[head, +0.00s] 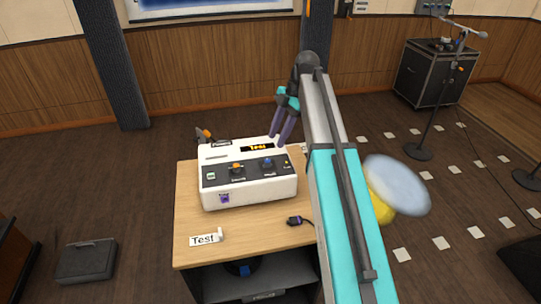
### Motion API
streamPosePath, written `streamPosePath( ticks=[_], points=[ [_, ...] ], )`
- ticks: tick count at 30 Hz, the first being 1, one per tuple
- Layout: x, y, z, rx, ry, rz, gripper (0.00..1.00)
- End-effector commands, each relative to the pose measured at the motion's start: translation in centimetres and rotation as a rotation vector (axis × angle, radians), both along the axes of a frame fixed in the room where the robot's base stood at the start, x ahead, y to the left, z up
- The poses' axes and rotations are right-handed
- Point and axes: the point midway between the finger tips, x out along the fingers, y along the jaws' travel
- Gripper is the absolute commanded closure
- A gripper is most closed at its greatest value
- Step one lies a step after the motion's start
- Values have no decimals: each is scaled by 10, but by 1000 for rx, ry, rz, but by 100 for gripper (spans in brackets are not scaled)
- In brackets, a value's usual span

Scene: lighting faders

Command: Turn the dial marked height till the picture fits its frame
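A white control box (248,190) sits on a wooden table. Its dark front panel carries an orange-capped dial (236,168) on the left and a blue-capped dial (268,163) on the right. The small labels under them are too blurred to read, so I cannot tell which is marked height. My gripper (277,140) hangs at the box's back right edge, behind the blue dial. Its two dark fingers point down, a little apart, with nothing visible between them. The framed picture (205,12) on the back wall is mostly cut off by the top edge.
A "Test" card (203,240) and a small dark plug (295,221) lie on the table (255,235). My arm covers the table's right side.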

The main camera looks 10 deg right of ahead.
Motion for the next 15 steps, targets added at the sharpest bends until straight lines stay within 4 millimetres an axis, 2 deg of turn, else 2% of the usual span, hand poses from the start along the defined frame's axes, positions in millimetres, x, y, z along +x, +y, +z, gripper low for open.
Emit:
streamPosePath(
  ticks=[15],
  points=[
    [-8,23,-56,0,1,-1,63]
  ],
)
